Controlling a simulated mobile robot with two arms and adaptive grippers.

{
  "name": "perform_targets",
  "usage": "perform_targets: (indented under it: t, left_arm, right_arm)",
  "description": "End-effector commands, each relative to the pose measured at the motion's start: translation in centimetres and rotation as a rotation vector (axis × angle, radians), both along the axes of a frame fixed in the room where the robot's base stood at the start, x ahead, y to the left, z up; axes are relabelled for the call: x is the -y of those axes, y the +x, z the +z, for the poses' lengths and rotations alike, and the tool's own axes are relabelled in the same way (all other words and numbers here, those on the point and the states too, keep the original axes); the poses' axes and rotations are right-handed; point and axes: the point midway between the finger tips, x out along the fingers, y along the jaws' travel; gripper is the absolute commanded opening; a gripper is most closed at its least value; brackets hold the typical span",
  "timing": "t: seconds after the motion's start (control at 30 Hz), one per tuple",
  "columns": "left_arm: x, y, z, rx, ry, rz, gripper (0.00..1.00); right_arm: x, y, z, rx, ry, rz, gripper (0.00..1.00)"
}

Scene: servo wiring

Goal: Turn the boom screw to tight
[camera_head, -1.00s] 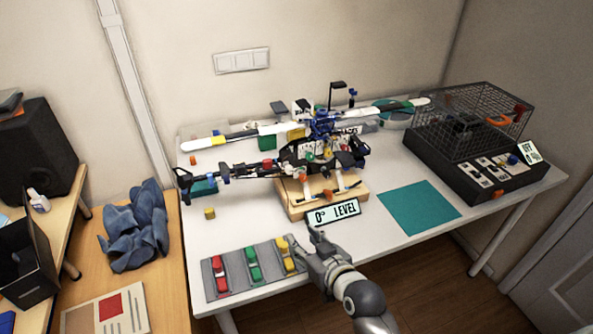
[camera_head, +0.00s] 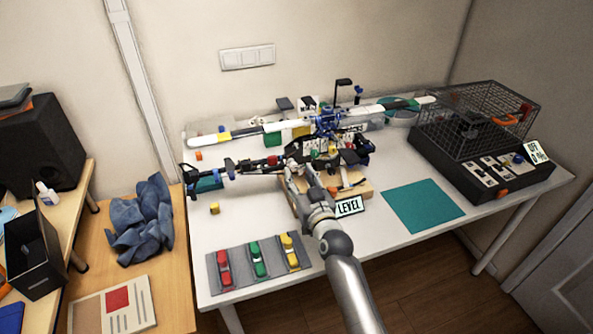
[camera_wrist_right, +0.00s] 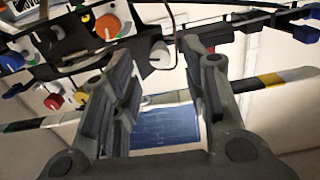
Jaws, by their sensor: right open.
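A model helicopter (camera_head: 326,122) stands on a wooden base (camera_head: 355,190), with its dark tail boom (camera_head: 235,168) reaching left. My right gripper (camera_head: 292,170) is at the near side of the helicopter's frame, over the front of the base, and hides part of both. In the right wrist view, its two fingers (camera_wrist_right: 160,75) are open with nothing held between them. A white round knob (camera_wrist_right: 160,55) shows near the fingertips, and an orange and white knob (camera_wrist_right: 107,27) lies up and left. I cannot tell which part is the boom screw. My left gripper is not shown.
A sign reading LEVEL (camera_head: 349,206) stands before the base, partly covered by my arm. A grey mat (camera_head: 240,279) with coloured pieces lies at front left. A teal mat (camera_head: 423,205) and a wire cage box (camera_head: 477,120) are at the right. The table's left-middle area is mostly clear.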

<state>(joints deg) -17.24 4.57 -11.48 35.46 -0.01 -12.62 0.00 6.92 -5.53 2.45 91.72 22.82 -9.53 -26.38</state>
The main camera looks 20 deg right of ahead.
Motion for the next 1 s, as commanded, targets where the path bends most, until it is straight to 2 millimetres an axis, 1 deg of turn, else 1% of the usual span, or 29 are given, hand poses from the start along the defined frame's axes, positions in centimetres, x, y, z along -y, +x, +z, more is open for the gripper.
perform_targets:
  t: [0.03,0.1,0.23,0.4,0.6,0.63,0.93,1.0]
  left_arm:
    - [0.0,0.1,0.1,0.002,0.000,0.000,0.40]
    - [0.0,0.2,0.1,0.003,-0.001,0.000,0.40]
    - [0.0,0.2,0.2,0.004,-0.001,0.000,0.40]
    - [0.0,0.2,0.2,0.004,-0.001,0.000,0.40]
    - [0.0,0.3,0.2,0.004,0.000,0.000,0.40]
    - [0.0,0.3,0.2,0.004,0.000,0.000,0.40]
    - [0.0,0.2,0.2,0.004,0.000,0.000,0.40]
    - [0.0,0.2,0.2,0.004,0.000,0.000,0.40]
  right_arm:
    - [0.0,0.7,0.1,0.001,0.000,0.000,0.42]
    - [0.0,1.5,0.1,0.001,-0.001,0.000,0.42]
    - [0.0,2.4,0.0,0.000,-0.001,0.000,0.42]
    - [-0.1,2.8,0.0,0.000,-0.001,0.000,0.42]
    - [-0.1,2.8,0.0,0.000,-0.001,0.000,0.42]
    - [-0.1,2.8,0.0,0.000,-0.001,0.000,0.40]
    - [0.0,2.8,0.0,-0.001,-0.001,0.000,0.02]
    - [0.0,2.8,0.0,-0.001,-0.001,0.000,0.00]
